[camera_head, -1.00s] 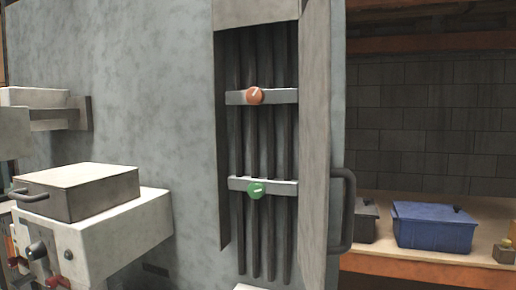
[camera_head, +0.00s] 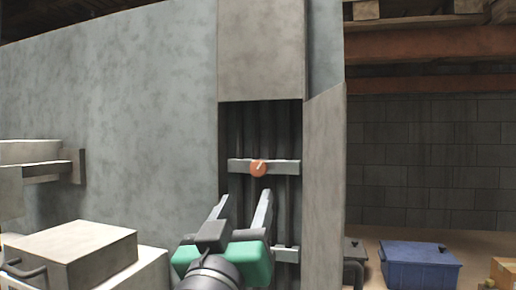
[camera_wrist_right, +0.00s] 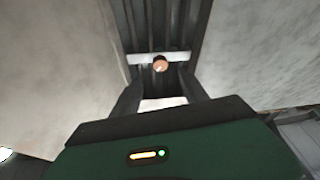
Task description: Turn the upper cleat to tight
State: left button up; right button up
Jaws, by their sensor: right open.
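The upper cleat is a round orange knob (camera_head: 258,168) with a pale pointer line, on a light grey horizontal bar (camera_head: 236,166) across dark vertical tubes in a recess. The pointer leans up and to the right. The knob also shows in the right wrist view (camera_wrist_right: 160,64), ahead of the fingers. My right gripper (camera_head: 243,205) is open and empty, below the knob and apart from it in the head view. Its green body hides most of the lower bar (camera_head: 287,254), and the lower green knob is hidden. My left gripper is not in view.
The recess has a grey panel (camera_head: 262,50) above and an open door (camera_head: 324,190) on its right. A white machine with a grey box (camera_head: 75,250) stands at lower left. A blue bin (camera_head: 418,265) sits on a shelf at right.

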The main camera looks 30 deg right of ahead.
aim_at(257, 170)
jog(key=p+x, duration=0.5)
jog(key=x, duration=0.5)
jog(key=shift+w+r, duration=0.1)
jog(key=shift+w+d, duration=0.1)
jog(key=shift+d, duration=0.15)
jog(key=shift+s+a, duration=0.1)
jog(key=shift+s, duration=0.2)
jog(key=shift+w+a+r, duration=0.1)
jog(key=shift+a, duration=0.45)
jog(key=c, duration=0.7)
jog(key=shift+c, duration=1)
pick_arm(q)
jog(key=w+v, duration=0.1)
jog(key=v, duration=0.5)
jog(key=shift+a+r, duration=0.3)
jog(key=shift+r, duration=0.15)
pick_arm(e)
jog(key=shift+d, duration=0.2)
grip_shut()
